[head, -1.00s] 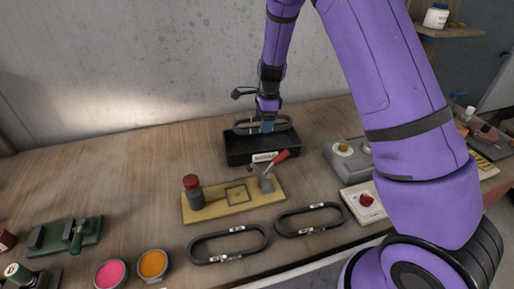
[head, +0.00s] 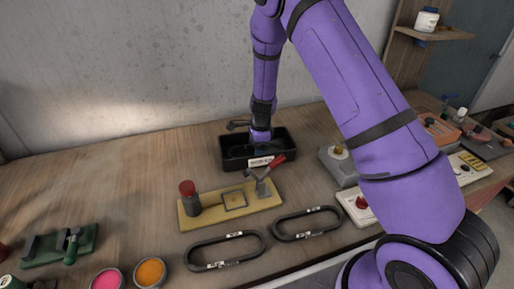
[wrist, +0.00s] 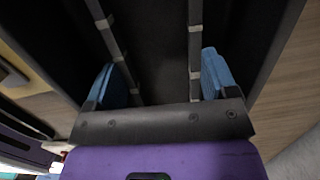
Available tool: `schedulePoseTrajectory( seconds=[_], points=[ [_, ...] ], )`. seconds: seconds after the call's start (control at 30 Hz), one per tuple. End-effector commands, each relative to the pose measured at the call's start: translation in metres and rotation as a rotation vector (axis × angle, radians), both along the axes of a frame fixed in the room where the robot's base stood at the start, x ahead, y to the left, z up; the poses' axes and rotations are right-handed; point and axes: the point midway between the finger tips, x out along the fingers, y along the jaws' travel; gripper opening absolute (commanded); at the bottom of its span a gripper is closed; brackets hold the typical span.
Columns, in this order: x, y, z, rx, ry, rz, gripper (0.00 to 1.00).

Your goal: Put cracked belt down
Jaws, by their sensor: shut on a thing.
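The cracked belt (wrist: 195,45) is a dark loop; its two long sides, with pale marks, run between my blue finger pads in the wrist view. My gripper (wrist: 165,85) is shut on it. In the head view my gripper (head: 260,147) points down into the black tray (head: 232,164), which has a white label on its front. The belt is low inside the tray and mostly hidden there by the tray wall and my gripper. I cannot tell whether it touches the tray floor.
Two more dark belts, a left one (head: 225,265) and a right one (head: 305,211), lie at the table's front. A yellow plate (head: 215,217) with a red-handled clamp (head: 268,177) stands just before the tray.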

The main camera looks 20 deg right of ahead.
Motion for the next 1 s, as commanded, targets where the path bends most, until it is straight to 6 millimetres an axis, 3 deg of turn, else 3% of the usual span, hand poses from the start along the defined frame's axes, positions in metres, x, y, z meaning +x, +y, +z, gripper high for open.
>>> schedulePoseTrajectory(
  seconds=[0.23, 0.27, 0.33, 0.67, 0.77, 1.0],
  points=[
    [0.000, 0.000, -0.003, 0.000, 0.001, 0.000, 0.54],
    [0.000, 0.000, -0.003, 0.000, 0.001, 0.000, 0.84],
    [0.000, 0.000, -0.002, 0.000, 0.001, 0.000, 1.00],
    [0.000, 0.000, 0.004, 0.000, -0.001, 0.001, 1.00],
    [0.000, -0.001, 0.015, 0.000, -0.001, 0.002, 1.00],
    [0.000, -0.007, 0.063, 0.001, -0.003, 0.002, 1.00]
  ],
)
